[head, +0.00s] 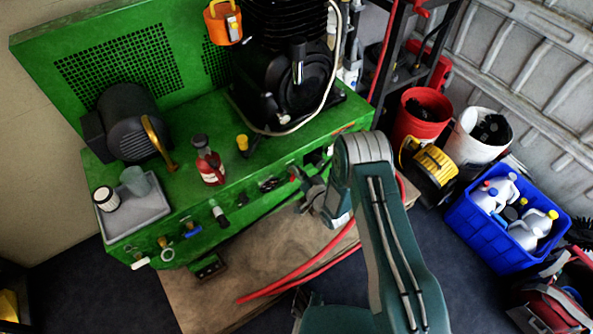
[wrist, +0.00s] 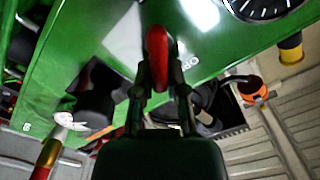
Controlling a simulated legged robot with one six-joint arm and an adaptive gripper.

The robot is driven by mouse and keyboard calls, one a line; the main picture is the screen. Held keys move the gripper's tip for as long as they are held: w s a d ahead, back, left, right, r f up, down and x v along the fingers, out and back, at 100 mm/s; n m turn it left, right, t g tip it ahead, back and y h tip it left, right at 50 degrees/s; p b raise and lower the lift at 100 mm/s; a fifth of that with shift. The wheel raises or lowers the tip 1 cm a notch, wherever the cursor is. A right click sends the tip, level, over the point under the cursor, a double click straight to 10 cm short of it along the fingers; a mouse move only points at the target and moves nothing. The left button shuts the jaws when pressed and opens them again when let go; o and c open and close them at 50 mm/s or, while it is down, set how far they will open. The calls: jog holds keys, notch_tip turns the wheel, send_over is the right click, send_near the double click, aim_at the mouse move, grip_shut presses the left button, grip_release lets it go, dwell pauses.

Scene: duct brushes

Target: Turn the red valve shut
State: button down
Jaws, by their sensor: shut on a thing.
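The red valve handle (wrist: 157,50) stands at the top centre of the wrist view, against the green panel. My gripper (wrist: 158,85) has its two fingers on either side of the handle's lower end and is shut on it. In the head view my gripper (head: 308,190) is at the front face of the green machine (head: 225,190), right of its middle. There my arm and gripper hide most of the valve. The handle's exact angle is hard to tell.
A dial gauge (wrist: 264,6) and a yellow fitting (wrist: 290,48) sit near the handle. A red hose (head: 290,280) runs below my arm. A grey tray (head: 150,222) with cups and a red bottle (head: 210,168) stand on the machine. A blue crate (head: 480,228) is at right.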

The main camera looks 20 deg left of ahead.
jog(key=m, duration=0.4)
jog(key=f+m, duration=0.1)
jog(key=m, duration=0.1)
jog(key=shift+w+d+m, duration=0.3)
jog(key=shift+w, duration=0.1)
jog(key=shift+d+f+m, duration=0.1)
jog(key=shift+f+m, duration=0.1)
jog(key=shift+m, duration=0.7)
jog(key=shift+f+m, duration=0.15)
jog(key=shift+m, duration=0.75)
jog(key=shift+f, duration=0.1)
jog(key=c, duration=0.7)
grip_release()
jog(key=shift+o, duration=0.2)
jog(key=v, duration=1.2)
